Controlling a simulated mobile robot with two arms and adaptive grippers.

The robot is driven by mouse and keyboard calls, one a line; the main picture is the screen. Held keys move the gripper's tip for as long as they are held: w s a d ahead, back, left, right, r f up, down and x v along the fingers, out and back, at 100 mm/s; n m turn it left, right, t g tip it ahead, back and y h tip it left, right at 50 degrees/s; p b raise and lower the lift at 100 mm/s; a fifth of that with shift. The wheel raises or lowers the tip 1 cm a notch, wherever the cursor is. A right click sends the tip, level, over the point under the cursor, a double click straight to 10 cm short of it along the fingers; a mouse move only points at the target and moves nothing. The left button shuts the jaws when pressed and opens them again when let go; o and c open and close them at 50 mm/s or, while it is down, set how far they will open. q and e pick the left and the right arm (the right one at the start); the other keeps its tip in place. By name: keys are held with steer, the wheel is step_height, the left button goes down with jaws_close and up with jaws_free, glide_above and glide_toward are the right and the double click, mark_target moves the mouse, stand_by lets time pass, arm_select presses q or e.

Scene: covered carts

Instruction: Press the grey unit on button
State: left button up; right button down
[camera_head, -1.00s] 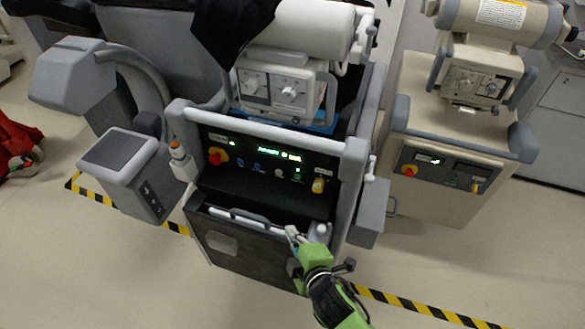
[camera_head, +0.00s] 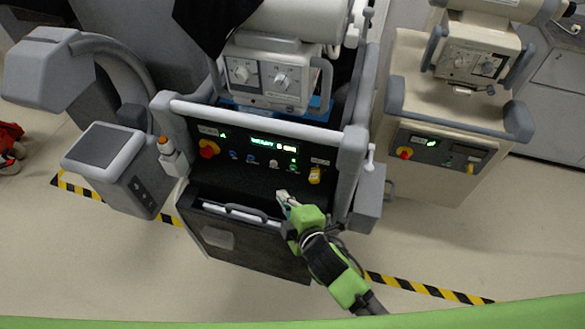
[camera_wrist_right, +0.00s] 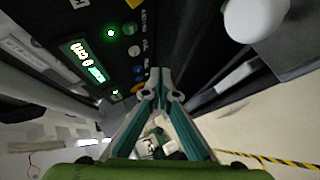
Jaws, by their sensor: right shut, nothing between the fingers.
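The grey unit (camera_head: 160,103) stands in the middle of the head view. Its dark control panel (camera_head: 222,172) carries a red knob on yellow, blue buttons, a pale button (camera_head: 273,164), a green button (camera_head: 293,168) and a yellow switch. I cannot read which is the on button. My right gripper (camera_head: 282,196) is shut and empty, in front of and below the pale and green buttons, apart from them. In the right wrist view the closed fingertips (camera_wrist_right: 159,72) point toward the panel, beside the row of buttons (camera_wrist_right: 134,50). My left gripper is not in view.
A lit green display (camera_head: 274,145) sits above the buttons. An open drawer-like front with a handle (camera_head: 246,214) lies below the panel. A beige unit (camera_head: 408,115) with a similar panel stands to the right. Striped tape (camera_head: 430,290) crosses the open floor.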

mark_target(293, 168)
steer(key=w, duration=0.1)
steer(key=w+d, duration=0.1)
steer(key=w, duration=0.2)
steer(key=shift+w+d, duration=0.25)
steer(key=shift+d, duration=0.05)
steer(key=shift+w+d, duration=0.15)
steer(key=shift+w, duration=0.35)
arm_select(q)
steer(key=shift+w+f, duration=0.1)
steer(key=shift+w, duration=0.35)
arm_select(e)
steer(key=shift+w, duration=0.15)
steer(key=shift+w+d, duration=0.1)
steer(key=shift+w, duration=0.15)
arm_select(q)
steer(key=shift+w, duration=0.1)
arm_select(e)
steer(key=shift+w+d, duration=0.1)
steer(key=shift+w, duration=0.05)
